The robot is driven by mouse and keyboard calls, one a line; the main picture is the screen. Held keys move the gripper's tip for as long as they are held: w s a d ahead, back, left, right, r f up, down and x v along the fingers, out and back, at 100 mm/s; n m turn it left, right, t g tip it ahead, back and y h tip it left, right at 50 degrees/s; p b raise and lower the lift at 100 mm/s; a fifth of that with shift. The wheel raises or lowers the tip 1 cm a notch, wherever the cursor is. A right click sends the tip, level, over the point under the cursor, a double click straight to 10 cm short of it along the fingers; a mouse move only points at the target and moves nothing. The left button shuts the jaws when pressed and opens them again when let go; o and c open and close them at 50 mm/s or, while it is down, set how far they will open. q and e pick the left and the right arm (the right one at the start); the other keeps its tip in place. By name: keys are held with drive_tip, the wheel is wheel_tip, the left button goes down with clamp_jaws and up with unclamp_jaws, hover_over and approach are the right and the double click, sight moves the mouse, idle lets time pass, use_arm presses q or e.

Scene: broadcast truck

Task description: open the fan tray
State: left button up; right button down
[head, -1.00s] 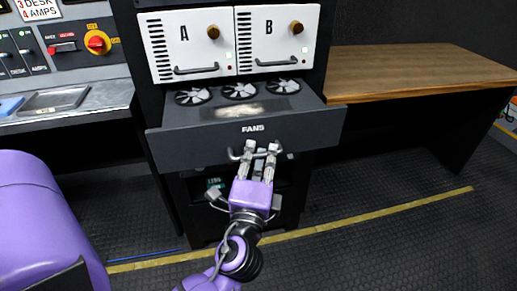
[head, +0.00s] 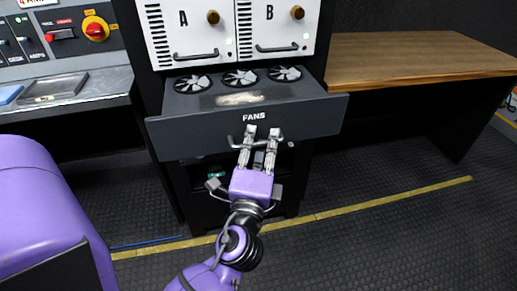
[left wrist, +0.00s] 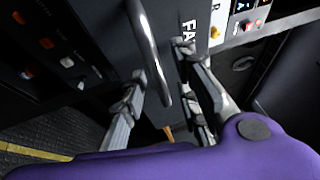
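The fan tray (head: 190,137) is a dark grey drawer marked FANS, pulled out below two white panels. Three round fans (head: 240,78) show in its top. A curved metal handle (head: 284,146) is on its front; in the left wrist view the handle (left wrist: 148,45) runs between the fingers. My left gripper (head: 262,133) is at the handle, one finger on each side of the bar. The fingers stand apart with a gap to the bar, so it looks open, also in the left wrist view (left wrist: 160,65). My right gripper is not in view.
White panels A (head: 185,30) and B (head: 275,28) with handles and knobs sit just above the tray. A wooden desk (head: 420,57) is at the right, a grey control counter (head: 85,90) at the left. The dark floor in front is clear, with a yellow stripe (head: 385,208).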

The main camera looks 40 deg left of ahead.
use_arm(q)
drive_tip(key=v, duration=1.2)
drive_tip(key=shift+w, duration=0.1)
